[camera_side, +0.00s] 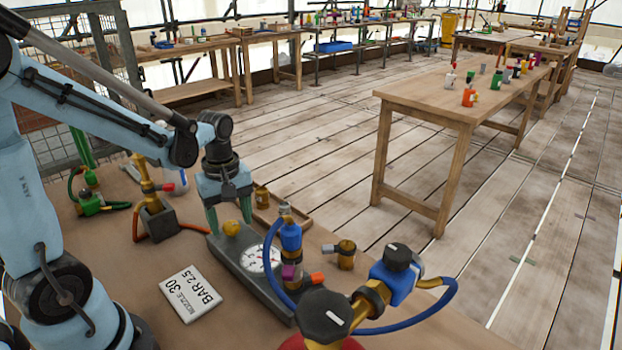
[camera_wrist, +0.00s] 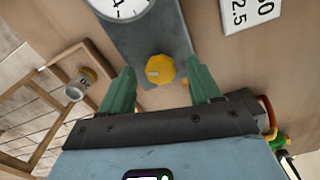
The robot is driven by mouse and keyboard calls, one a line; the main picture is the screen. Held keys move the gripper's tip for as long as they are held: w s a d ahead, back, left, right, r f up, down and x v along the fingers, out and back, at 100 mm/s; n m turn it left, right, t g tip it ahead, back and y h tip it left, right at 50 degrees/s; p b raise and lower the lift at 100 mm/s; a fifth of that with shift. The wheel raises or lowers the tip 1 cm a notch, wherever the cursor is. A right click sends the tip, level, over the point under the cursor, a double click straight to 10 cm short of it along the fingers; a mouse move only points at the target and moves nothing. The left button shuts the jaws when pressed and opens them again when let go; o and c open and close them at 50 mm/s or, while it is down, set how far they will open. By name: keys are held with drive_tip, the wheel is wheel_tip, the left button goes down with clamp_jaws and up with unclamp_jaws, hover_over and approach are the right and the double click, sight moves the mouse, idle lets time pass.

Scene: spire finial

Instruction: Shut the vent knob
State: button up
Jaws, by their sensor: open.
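A small round yellow knob (camera_side: 231,228) sits at the far end of a dark grey gauge block (camera_side: 222,247); no label on it can be read. In the wrist view the yellow knob (camera_wrist: 160,69) lies between my green fingertips, with a gap on both sides and a pale mark on its top. My gripper (camera_side: 230,218) is open and points down over that end of the block. It also shows in the wrist view (camera_wrist: 161,74). The white dial (camera_side: 261,259) is on the same block; its needle is too small to read.
A black knob with a white mark (camera_side: 324,314) and a blue valve (camera_side: 393,281) stand in front with a blue hose. A white card (camera_side: 190,293) reads "NOZZLE 30 BAR 2.5". Brass and green fittings stand at the left.

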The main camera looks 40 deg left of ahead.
drive_tip(key=shift+f, duration=0.4)
drive_tip(key=c, duration=1.1)
drive_tip(key=shift+o, duration=0.2)
drive_tip(key=shift+m, duration=0.3)
drive_tip(key=m, duration=0.5)
drive_tip(key=shift+s+m, duration=0.1)
drive_tip(key=shift+m, duration=0.2)
drive_tip(key=m, duration=0.5)
drive_tip(key=shift+a+m, duration=0.15)
drive_tip(key=shift+m, duration=0.55)
